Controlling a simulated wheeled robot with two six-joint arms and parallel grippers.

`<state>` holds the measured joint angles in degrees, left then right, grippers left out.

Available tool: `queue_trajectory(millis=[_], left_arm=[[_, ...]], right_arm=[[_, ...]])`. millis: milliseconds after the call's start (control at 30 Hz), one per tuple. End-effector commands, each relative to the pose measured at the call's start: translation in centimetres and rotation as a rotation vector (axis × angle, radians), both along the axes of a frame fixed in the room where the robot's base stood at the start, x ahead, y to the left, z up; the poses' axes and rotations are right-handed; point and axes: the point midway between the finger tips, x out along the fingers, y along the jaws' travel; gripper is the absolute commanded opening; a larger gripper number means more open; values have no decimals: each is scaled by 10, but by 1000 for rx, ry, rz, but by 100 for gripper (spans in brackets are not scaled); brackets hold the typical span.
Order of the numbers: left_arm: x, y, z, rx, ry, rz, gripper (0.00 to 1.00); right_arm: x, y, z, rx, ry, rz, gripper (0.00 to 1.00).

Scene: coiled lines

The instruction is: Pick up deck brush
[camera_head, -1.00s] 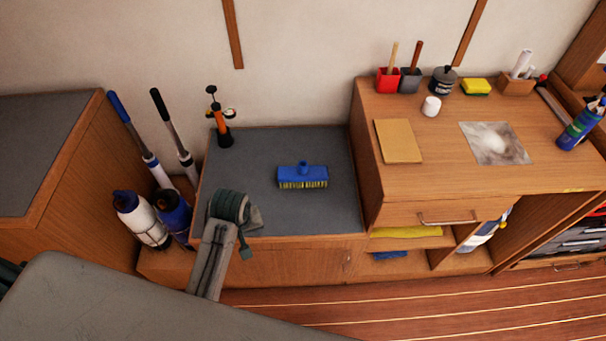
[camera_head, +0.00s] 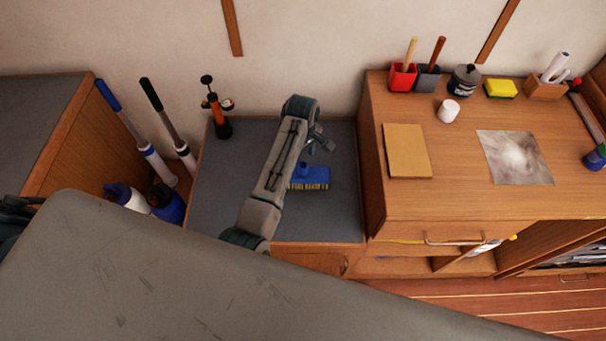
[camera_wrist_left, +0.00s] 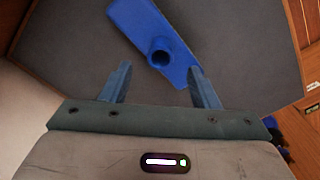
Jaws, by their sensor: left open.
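The deck brush (camera_head: 314,178) is a blue block with yellow bristles and a short round socket on top. It lies on the dark grey bench top, bristles facing the front. In the left wrist view the blue brush (camera_wrist_left: 150,28) lies diagonally, with its socket (camera_wrist_left: 160,55) just beyond and between the fingers. My left gripper (camera_head: 322,146) is above the brush's back edge, partly hidden by its own wrist. In the left wrist view its two fingers (camera_wrist_left: 160,88) are spread apart, with nothing between them. My right gripper is not in view.
The bench top (camera_head: 232,193) is mostly clear. An orange and black pump (camera_head: 216,112) stands at its back left. A higher wooden cabinet (camera_head: 453,198) stands to the right, carrying a cork-coloured board (camera_head: 407,151). Two poles (camera_head: 158,122) lean on the left.

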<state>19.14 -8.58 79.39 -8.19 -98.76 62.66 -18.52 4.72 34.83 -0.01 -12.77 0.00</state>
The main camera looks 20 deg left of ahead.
Motion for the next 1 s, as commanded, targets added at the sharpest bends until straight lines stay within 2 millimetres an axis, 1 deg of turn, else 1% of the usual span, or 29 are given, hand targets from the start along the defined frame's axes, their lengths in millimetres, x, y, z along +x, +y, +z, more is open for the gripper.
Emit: queue_trajectory(millis=[67, 133, 267, 300, 400, 533, 733, 767, 800, 867, 1000], left_arm=[[0, 0, -5, 0, -1, 0, 55], [-1, 0, -9, 0, 1, 0, 55], [-4, 0, -26, 1, 3, 0, 55], [-5, -1, -32, 1, 3, 0, 55], [-5, -1, -47, 0, 1, 0, 55], [-4, -1, -57, 0, -1, 0, 55], [-4, -1, -58, 0, -2, 0, 55], [-4, -1, -58, 0, -2, 0, 54], [-4, -1, -58, 0, -2, 0, 46], [-4, -1, -58, 0, -2, 0, 34], [-4, -1, -58, 0, -2, 0, 6]], right_arm=[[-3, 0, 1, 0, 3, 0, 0], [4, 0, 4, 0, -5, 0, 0], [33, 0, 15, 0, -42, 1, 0], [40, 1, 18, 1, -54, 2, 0], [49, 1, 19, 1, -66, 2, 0], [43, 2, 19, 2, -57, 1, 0], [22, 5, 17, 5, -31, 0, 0], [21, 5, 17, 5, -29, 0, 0], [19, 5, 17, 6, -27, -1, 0], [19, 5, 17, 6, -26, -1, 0], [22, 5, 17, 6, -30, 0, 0]])
